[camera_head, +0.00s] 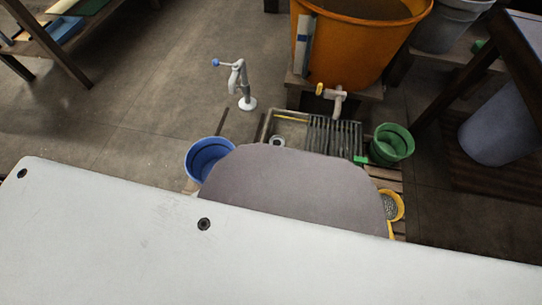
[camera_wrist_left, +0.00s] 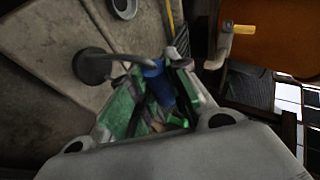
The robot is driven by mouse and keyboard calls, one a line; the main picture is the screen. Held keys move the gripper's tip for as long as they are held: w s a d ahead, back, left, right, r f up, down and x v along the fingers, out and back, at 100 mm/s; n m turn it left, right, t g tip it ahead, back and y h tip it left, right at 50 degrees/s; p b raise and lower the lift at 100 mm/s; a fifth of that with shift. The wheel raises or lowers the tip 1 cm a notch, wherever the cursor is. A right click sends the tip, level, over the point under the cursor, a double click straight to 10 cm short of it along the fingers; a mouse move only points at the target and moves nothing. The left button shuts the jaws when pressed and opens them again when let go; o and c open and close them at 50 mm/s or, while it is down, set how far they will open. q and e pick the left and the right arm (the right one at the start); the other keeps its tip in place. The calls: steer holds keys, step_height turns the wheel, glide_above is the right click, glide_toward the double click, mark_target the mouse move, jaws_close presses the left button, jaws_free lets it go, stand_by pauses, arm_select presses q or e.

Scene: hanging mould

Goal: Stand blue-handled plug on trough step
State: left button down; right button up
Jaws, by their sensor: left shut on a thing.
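The plug has a blue handle (camera_wrist_left: 158,88), a thin grey stem and a dark round disc (camera_wrist_left: 93,66) in the left wrist view. My left gripper (camera_wrist_left: 165,75), with green on its fingers, is shut on the blue handle; the disc is out to the left. I cannot tell whether the disc touches the surface under it. In the head view the plug and left gripper do not show. There the trough (camera_head: 266,128) has a ring (camera_head: 278,141) and a grating (camera_head: 335,135) in it. I cannot make out its step. My right gripper is in neither view.
An orange vat (camera_head: 350,50) with a tap (camera_head: 335,98) stands behind the trough. A blue bucket (camera_head: 208,158) is to the left, a green bucket (camera_head: 391,145) to the right. A standpipe with a blue knob (camera_head: 240,82) stands behind left. Open floor lies to the left.

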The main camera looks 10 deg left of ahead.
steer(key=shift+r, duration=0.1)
arm_select(q)
steer(key=c, duration=1.3)
jaws_free()
steer(key=shift+c, duration=0.2)
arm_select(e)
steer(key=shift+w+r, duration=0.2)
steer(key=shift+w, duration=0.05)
arm_select(q)
steer(key=shift+r, duration=0.1)
steer(key=p+v, duration=0.5)
steer(key=v, duration=0.7)
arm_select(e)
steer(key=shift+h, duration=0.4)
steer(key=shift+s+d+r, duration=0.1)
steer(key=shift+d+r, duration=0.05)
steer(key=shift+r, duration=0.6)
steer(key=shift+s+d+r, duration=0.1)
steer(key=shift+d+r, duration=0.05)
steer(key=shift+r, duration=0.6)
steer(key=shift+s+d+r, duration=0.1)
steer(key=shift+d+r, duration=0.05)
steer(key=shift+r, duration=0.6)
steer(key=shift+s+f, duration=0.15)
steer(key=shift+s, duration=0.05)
